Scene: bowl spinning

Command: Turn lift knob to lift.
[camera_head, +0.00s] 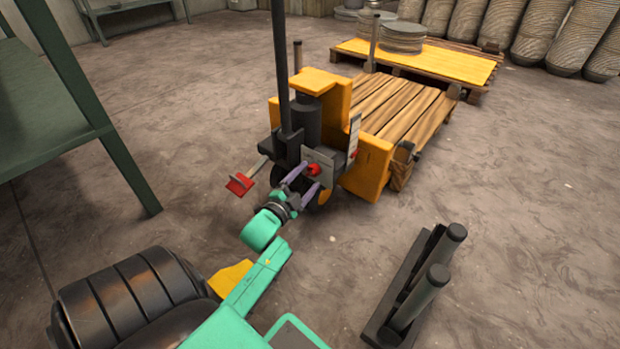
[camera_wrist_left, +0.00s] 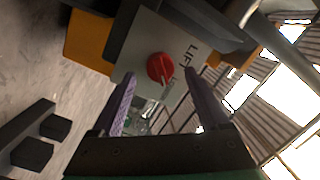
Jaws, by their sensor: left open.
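The red lift knob (camera_head: 313,169) sits on a grey plate (camera_head: 322,159) on the yellow pallet jack (camera_head: 367,168). In the left wrist view the round red knob (camera_wrist_left: 160,67) shows on the plate (camera_wrist_left: 150,45), with "LIFT" lettering beside it. My left gripper (camera_head: 313,180) is open, its purple-grey fingers pointing at the plate. In the wrist view the gripper (camera_wrist_left: 165,85) has one finger on each side of the knob, with space between; whether the fingers touch the plate I cannot tell. My right gripper is not in view.
A red pedal (camera_head: 239,184) sticks out left of the jack. A wooden pallet (camera_head: 400,108) lies behind it, and a yellow-topped pallet (camera_head: 440,62) with stacked discs is farther back. A dark stand with posts (camera_head: 415,290) is at the lower right. A green table (camera_head: 50,110) stands at left.

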